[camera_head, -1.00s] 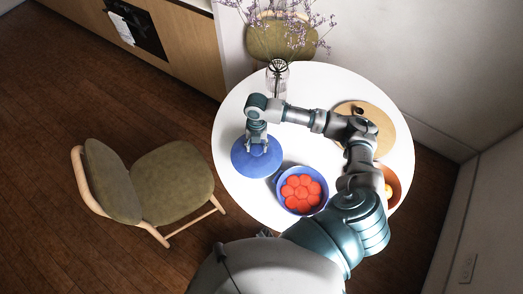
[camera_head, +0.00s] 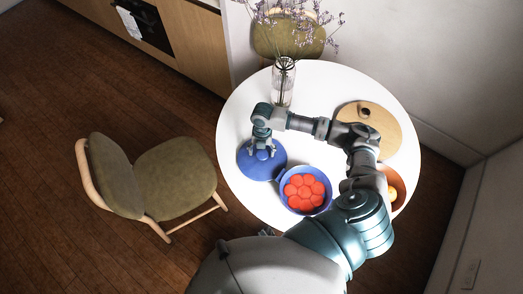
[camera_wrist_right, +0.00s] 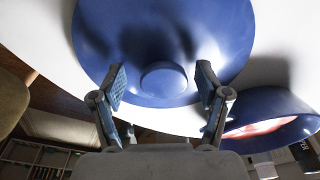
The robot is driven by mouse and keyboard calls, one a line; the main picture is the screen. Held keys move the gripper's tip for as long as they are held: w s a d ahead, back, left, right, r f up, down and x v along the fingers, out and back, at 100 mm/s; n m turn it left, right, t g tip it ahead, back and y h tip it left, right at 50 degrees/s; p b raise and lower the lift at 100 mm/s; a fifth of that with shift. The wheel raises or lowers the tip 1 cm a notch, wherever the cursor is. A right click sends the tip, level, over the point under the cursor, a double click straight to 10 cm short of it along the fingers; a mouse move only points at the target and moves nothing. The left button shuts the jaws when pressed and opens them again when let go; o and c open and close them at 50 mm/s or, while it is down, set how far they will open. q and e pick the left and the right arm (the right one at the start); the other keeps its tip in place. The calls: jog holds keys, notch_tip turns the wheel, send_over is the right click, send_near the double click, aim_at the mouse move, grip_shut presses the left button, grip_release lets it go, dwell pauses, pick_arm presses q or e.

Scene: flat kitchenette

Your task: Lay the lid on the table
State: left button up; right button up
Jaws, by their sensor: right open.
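The blue round lid (camera_head: 250,171) lies on the white table (camera_head: 236,125) near its left edge, beside the blue pot (camera_head: 282,195). Its round knob (camera_wrist_right: 163,80) faces up and shows in the right wrist view between the fingers. My right gripper (camera_head: 262,154) is over the lid. Its fingers are open on either side of the knob, with gaps on both sides in the wrist view. The pot holds several red round pieces (camera_head: 304,189). My left gripper is not in view.
A glass vase (camera_head: 283,82) with purple twigs stands at the back. A round wooden board (camera_head: 385,130) with a small brown item lies at the right. An orange bowl (camera_head: 399,181) is partly hidden by my arm. A chair (camera_head: 172,180) stands left of the table.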

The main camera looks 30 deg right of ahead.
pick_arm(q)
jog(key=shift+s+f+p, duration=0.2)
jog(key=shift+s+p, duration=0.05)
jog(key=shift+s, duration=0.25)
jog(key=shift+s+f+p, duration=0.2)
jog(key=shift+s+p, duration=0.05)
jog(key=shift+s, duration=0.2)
pick_arm(e)
notch_tip(320, 180, up, 12)
jog(key=w+d, duration=0.1)
jog(key=shift+w, duration=0.15)
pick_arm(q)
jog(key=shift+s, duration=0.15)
pick_arm(e)
jog(key=shift+d+f, duration=0.1)
jog(key=shift+d, duration=0.05)
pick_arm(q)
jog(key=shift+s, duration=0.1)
